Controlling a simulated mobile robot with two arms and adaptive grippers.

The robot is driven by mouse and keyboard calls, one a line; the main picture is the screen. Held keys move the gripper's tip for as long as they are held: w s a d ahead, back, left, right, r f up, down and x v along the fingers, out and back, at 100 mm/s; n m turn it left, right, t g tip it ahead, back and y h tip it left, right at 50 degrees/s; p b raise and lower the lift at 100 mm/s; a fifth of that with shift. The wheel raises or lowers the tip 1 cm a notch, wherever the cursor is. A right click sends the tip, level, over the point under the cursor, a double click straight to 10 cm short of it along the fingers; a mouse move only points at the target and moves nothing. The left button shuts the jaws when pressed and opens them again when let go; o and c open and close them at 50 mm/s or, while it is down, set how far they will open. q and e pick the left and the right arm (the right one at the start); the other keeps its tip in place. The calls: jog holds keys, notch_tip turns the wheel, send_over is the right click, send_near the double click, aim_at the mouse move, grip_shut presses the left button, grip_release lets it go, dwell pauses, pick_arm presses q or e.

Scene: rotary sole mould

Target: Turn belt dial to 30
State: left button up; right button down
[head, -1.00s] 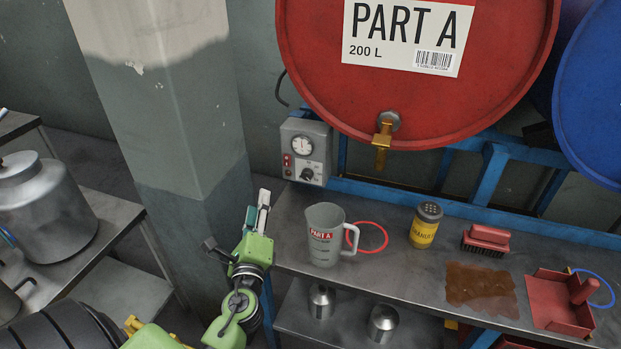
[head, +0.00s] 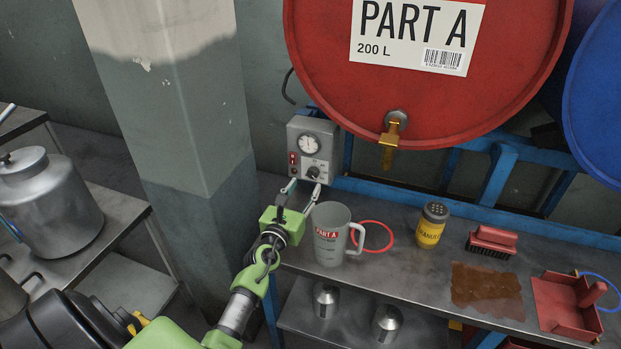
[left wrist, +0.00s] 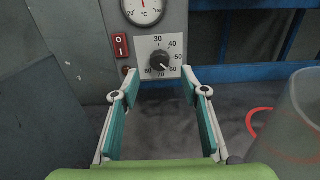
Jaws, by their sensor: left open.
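The belt dial is a black round knob (head: 313,172) low on the grey control box (head: 326,136). In the left wrist view the knob (left wrist: 159,62) sits on a white scale plate marked 30 to 80. Its white mark seems to point to the lower right, near 60. My left gripper (head: 302,188) is open and empty, just below and in front of the knob. In the left wrist view its two teal-padded fingers (left wrist: 158,88) stand wide apart, with the knob beyond and between their tips, not touched. My right gripper is not in view.
A grey measuring jug (head: 331,240) stands close to the right of my left gripper. A red switch (left wrist: 120,45) is left of the dial.

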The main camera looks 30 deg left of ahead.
aim_at(312, 175)
pick_arm(q)
jog(key=x, duration=0.6)
jog(key=shift+a+b, duration=0.1)
jog(key=shift+b, duration=0.3)
jog(key=shift+s, duration=0.1)
jog(key=c, duration=1.1)
